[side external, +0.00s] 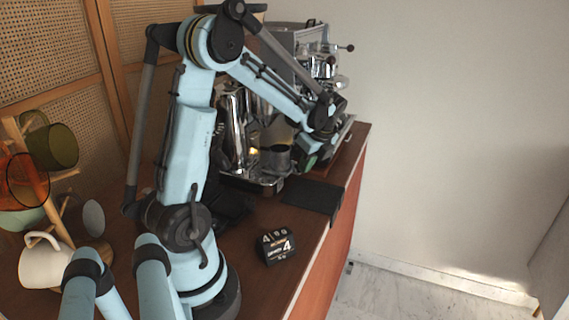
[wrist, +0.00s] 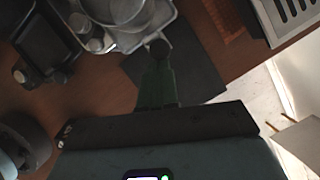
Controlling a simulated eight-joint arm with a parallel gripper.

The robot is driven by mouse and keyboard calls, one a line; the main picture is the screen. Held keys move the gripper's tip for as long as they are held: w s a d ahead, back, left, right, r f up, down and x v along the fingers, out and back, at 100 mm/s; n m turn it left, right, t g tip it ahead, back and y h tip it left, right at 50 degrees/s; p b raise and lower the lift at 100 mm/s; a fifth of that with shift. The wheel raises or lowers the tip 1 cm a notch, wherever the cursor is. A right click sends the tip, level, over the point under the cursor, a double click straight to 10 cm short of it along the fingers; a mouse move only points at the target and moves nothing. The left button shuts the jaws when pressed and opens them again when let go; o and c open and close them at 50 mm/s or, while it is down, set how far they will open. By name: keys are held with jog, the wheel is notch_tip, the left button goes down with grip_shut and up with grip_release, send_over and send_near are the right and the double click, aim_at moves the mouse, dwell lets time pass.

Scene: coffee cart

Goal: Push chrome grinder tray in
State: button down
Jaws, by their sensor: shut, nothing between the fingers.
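The chrome grinder (side external: 238,130) stands behind my arm in the side external view. Its chrome tray (side external: 262,184) sits low at the front, partly hidden by my arm. In the wrist view the chrome tray (wrist: 168,14) is at the top, with a round metal cup on it. My gripper (side external: 308,162) is shut and empty, pointing down to the right of the tray. In the wrist view the closed fingertips of my gripper (wrist: 158,48) appear just below the tray's near edge. I cannot tell whether they touch it.
A black mat (side external: 312,198) lies at the counter's right edge, below my gripper. A black calendar block (side external: 275,247) stands nearer. The chrome espresso machine (side external: 312,50) is behind. A mug stand with a white mug (side external: 45,262) is at left. A slotted metal grille (wrist: 290,14) shows top right.

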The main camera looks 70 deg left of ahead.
jog(key=shift+d, duration=0.1)
jog(key=shift+w+d, duration=0.15)
jog(key=shift+d, duration=0.2)
jog(key=d, duration=0.1)
jog(key=w+d, duration=0.1)
jog(key=shift+d, duration=0.35)
jog(key=v, duration=1)
jog(key=w+d+f+g+y, duration=0.2)
jog(key=d+f+y, duration=0.2)
jog(key=x, duration=0.9)
jog(key=shift+s+a, duration=0.15)
jog(key=shift+a, duration=0.3)
jog(key=shift+s+a+r, duration=0.1)
jog(key=shift+s+a, duration=0.1)
jog(key=shift+a, duration=0.35)
jog(key=shift+s+a+r, duration=0.1)
jog(key=shift+s+a, duration=0.1)
jog(key=shift+a, duration=0.4)
jog(key=shift+s+a, duration=0.2)
jog(key=shift+a, duration=0.45)
